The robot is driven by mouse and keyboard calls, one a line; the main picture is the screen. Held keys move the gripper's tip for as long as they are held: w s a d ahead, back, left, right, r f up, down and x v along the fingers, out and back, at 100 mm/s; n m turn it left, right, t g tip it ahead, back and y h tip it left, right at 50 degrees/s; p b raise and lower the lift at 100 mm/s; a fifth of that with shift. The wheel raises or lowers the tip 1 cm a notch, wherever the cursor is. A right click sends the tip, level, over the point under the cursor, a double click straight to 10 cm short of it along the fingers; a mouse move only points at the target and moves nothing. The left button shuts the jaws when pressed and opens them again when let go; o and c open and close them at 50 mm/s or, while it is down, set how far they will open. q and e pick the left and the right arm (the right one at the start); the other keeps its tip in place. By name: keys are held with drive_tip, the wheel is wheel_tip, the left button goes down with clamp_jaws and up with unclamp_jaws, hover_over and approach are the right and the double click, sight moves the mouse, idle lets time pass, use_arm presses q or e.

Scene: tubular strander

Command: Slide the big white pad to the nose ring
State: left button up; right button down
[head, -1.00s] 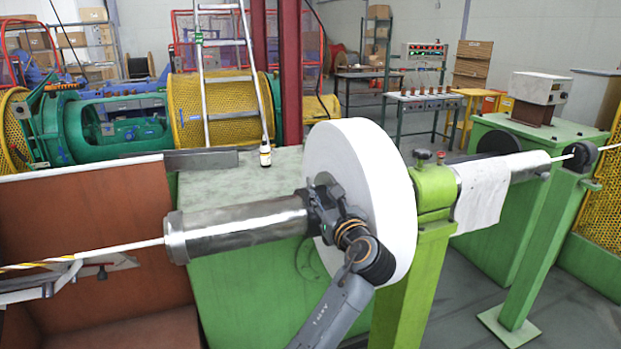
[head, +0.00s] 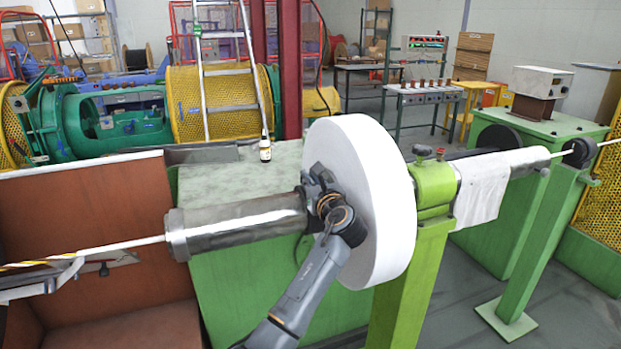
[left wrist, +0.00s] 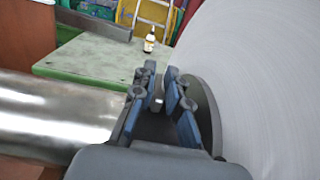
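The big white pad (head: 385,200) is a thick upright disc around the horizontal steel tube (head: 245,218), just left of the green bearing block (head: 433,184). It fills the right of the left wrist view (left wrist: 262,75). A wider steel ring (head: 177,236) is at the tube's left end; I cannot tell whether it is the nose ring. My left gripper (head: 312,184) is at the tube beside the pad's left face. In the left wrist view its fingers (left wrist: 160,70) are a little apart, with no pad between them. Contact with the pad is unclear. My right gripper is out of view.
A small bottle (head: 265,150) stands on the green cabinet top (head: 225,182) behind the tube. A white cloth (head: 482,188) hangs over the tube at right. A brown panel (head: 90,215) stands at left. A white strand (head: 120,246) runs out of the tube's left end.

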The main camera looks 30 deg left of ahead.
use_arm(q)
clamp_jaws()
drive_tip(key=shift+g, duration=0.3)
drive_tip(key=shift+n+g+y, duration=0.7)
drive_tip(key=shift+n+y, duration=0.1)
drive_tip(key=shift+s+a, duration=0.1)
